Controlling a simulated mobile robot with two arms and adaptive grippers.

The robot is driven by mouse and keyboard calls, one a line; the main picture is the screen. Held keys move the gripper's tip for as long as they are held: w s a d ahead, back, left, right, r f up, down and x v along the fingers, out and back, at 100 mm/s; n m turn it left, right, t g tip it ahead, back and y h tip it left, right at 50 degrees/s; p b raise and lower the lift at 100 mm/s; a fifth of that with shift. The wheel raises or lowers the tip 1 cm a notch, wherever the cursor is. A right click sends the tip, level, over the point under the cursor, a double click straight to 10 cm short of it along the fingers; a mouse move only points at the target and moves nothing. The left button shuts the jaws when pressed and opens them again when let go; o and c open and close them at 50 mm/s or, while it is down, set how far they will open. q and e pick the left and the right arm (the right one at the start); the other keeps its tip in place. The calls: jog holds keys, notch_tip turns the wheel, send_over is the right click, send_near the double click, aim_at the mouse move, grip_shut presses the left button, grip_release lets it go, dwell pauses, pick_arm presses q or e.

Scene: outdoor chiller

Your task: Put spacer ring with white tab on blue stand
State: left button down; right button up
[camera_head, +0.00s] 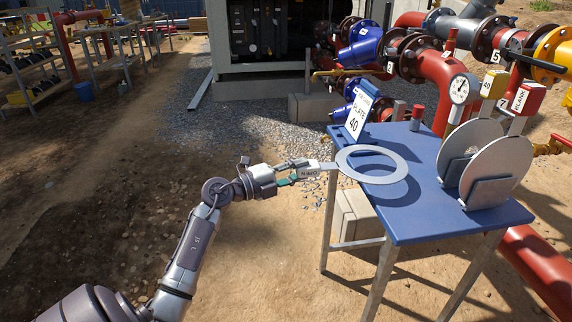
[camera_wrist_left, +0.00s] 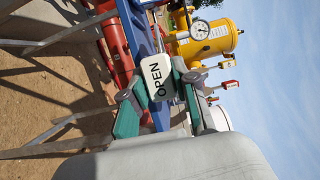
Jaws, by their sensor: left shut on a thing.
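The grey spacer ring (camera_head: 371,181) is flat and roughly level, with its hole open, over the left part of the blue stand (camera_head: 425,228). A dark ring-shaped shadow shows on the stand below it, so it appears to be above the top, not resting on it. Its white tab (camera_head: 308,171) points left. In the left wrist view the tab (camera_wrist_left: 157,77) reads OPEN. My left gripper (camera_head: 298,174) is shut on the tab, just left of the stand's edge. The ring itself is hard to make out in the wrist view. My right gripper is not in view.
Two grey discs (camera_head: 497,172) stand upright in blue holders at the stand's right, with yellow and red tabs above. A white plate sign (camera_head: 357,115) stands at the back left corner. A small red-topped grey post (camera_head: 416,118) is behind. Red pipes and a gauge (camera_head: 460,89) lie beyond.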

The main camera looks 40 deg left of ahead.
aim_at(316, 174)
pick_arm(q)
jog(key=w+d, duration=0.1)
jog(key=w+d+f, duration=0.1)
jog(key=w+d, duration=0.1)
jog(key=shift+w+d+f+p, duration=0.1)
jog(key=shift+w+f+p, duration=0.25)
jog(key=shift+p, duration=0.05)
jog(key=shift+w+d+f+b, duration=0.15)
jog(key=shift+f+b, duration=0.35)
jog(key=shift+f, duration=0.65)
jog(key=shift+c, duration=1.6)
grip_release()
